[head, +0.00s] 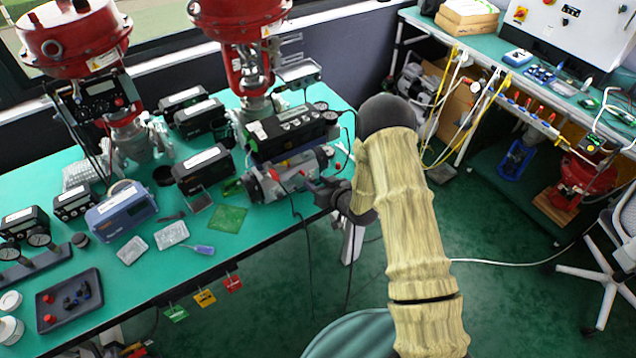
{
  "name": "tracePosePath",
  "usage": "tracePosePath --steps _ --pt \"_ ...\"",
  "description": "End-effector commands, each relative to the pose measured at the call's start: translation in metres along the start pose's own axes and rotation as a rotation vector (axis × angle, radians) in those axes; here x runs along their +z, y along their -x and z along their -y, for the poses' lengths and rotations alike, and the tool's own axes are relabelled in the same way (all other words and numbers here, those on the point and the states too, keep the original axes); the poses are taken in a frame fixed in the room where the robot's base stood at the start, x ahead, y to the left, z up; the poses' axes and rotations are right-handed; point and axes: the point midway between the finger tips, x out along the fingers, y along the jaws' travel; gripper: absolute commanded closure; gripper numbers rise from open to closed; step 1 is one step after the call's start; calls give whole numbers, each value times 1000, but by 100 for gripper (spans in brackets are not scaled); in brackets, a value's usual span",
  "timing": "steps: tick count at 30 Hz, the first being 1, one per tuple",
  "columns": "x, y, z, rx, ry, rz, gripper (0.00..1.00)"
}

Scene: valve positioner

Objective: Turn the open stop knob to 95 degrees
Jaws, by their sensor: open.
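A grey cylindrical actuator (263,189) lies on the green bench under a black positioner box (290,134). Small red parts show on the actuator, but I cannot tell which, if any, is the open stop knob, and its angle is too small to read. My gripper (318,187) is dark and open, at the actuator's right end near the bench's right edge. The fingertips are small in the picture, and I cannot tell whether they touch anything. My sleeved arm reaches in from the lower right.
Two red valve actuators (72,40) (238,18) stand behind. Black boxes (202,170), a blue device (121,211) and a green circuit board (229,218) lie to the left. Thin cables hang over the bench's front edge. A second bench (480,48) stands at the right across open floor.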

Motion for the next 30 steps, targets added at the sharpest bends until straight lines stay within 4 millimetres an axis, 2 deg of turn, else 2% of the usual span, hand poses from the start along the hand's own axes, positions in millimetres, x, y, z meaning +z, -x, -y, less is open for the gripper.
tracePosePath --steps 2,3,9,20,30 --pt "0 0 0 0 0 0 59" --pt "0 0 0 0 0 0 63" --pt "0 0 0 0 0 0 100" --pt "1 0 0 11 27 -1 100" --pt "4 -1 3 74 183 -1 100"
